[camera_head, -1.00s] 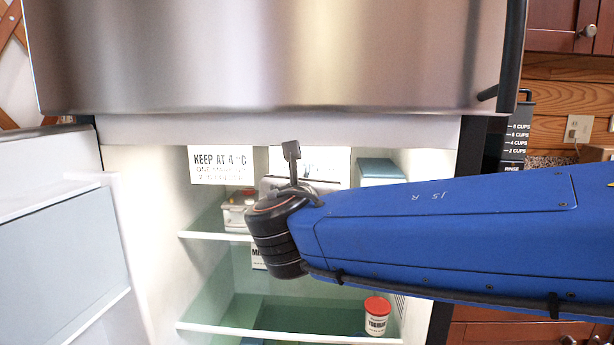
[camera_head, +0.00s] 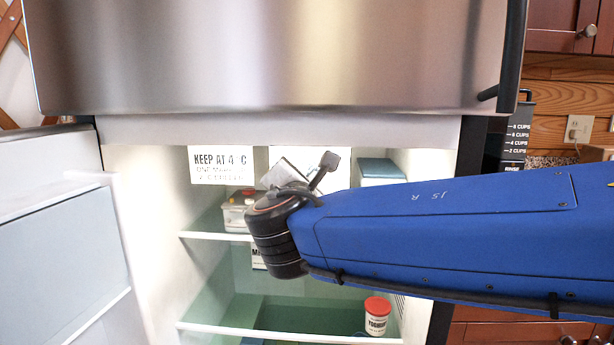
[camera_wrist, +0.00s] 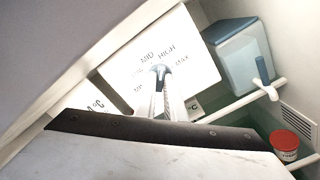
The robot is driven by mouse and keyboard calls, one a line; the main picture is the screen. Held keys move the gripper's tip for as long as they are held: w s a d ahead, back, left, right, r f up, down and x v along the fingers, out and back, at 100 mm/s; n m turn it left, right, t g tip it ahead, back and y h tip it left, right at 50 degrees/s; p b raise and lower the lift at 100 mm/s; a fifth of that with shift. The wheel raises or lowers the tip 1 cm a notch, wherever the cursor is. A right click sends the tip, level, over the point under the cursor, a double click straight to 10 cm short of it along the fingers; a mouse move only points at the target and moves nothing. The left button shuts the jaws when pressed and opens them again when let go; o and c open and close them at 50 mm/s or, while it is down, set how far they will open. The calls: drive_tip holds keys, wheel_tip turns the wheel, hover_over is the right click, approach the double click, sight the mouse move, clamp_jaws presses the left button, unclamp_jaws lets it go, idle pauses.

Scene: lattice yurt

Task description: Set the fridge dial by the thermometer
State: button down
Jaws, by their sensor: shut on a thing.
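The white dial panel (camera_wrist: 145,52) hangs at the top of the open fridge, lettered MID, HIGH and MAX in the wrist view; other marks are hidden. Its dark dial knob (camera_wrist: 160,71) sits between the fingertips of my gripper (camera_wrist: 161,78), which is shut on it. In the head view my wrist hides the knob and much of the panel (camera_head: 338,160). A white notice (camera_head: 220,164) to the left reads KEEP AT 4 °C, with smaller lines hard to read.
A blue-green box (camera_head: 380,171) stands right of the panel. A white container with a red knob (camera_head: 236,212) stands on the upper shelf (camera_head: 213,236). A red-lidded yoghurt tub (camera_head: 376,316) is lower right. The open fridge door (camera_head: 68,235) bounds the left.

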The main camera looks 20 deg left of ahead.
drive_tip(key=shift+m, duration=0.3)
drive_tip(key=c, duration=1.8)
unclamp_jaws()
drive_tip(key=shift+c, duration=0.2)
drive_tip(key=shift+s, duration=0.1)
drive_tip(key=v, duration=1.7)
drive_tip(key=shift+s, duration=0.15)
drive_tip(key=shift+f, duration=0.1)
